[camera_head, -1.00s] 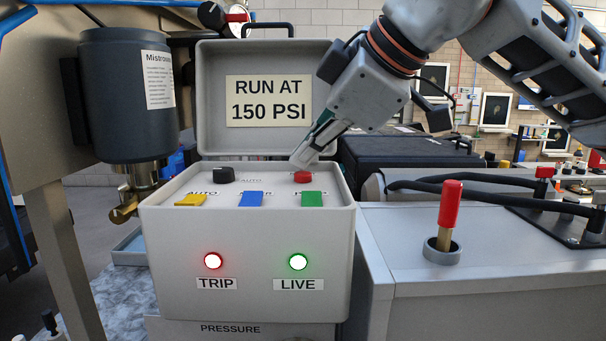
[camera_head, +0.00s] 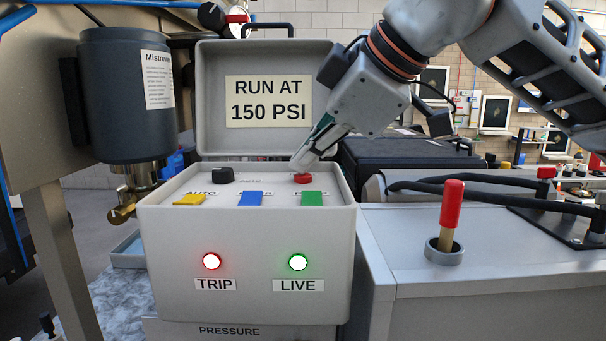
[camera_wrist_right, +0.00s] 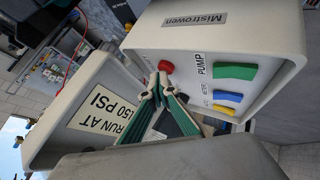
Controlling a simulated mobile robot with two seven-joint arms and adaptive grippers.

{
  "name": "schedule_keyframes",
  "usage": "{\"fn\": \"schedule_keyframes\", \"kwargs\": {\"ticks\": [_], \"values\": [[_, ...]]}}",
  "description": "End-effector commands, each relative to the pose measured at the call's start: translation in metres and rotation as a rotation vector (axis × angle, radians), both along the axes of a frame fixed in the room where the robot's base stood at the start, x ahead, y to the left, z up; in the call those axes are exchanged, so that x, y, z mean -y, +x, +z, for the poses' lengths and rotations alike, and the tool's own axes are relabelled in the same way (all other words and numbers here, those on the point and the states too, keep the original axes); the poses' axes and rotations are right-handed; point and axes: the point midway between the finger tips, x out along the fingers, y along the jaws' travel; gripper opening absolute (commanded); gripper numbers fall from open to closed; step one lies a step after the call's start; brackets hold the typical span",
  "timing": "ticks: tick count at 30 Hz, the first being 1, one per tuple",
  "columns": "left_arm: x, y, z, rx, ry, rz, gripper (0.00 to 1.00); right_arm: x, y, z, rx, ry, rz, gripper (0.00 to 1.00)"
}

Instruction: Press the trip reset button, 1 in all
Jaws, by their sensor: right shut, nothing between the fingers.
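A red button (camera_head: 303,179) sits on the top panel of the pale control box (camera_head: 246,240), at its back right. It also shows in the right wrist view (camera_wrist_right: 166,67). My right gripper (camera_head: 302,166) is shut and empty, with its fingertips just above and behind the button. In the right wrist view the fingertips (camera_wrist_right: 159,78) are right beside the button; I cannot tell whether they touch it. The red TRIP light (camera_head: 211,261) and the green LIVE light (camera_head: 298,262) on the front are both lit. My left gripper is not in view.
Yellow (camera_head: 190,199), blue (camera_head: 250,198) and green (camera_head: 312,198) switches line the panel's front, with a black knob (camera_head: 223,175) behind. The raised lid (camera_head: 212,70) stands close behind my gripper. A red-handled lever (camera_head: 451,205) stands on the right.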

Motion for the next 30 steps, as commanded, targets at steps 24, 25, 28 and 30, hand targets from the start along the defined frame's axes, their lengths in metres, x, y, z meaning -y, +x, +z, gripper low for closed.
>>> {"fn": "schedule_keyframes", "kwargs": {"ticks": [24,25,28,30], "values": [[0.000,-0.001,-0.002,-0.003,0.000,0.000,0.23,0.000,0.000,0.001,0.000,-0.001,-0.001,0.00],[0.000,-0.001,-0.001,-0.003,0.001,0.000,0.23,0.000,0.000,0.003,0.000,-0.001,-0.001,0.00],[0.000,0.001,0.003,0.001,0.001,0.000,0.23,0.000,0.000,0.009,0.001,-0.001,0.000,0.00],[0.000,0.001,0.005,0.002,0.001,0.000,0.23,0.000,0.000,0.012,0.001,-0.001,-0.001,0.00]]}}
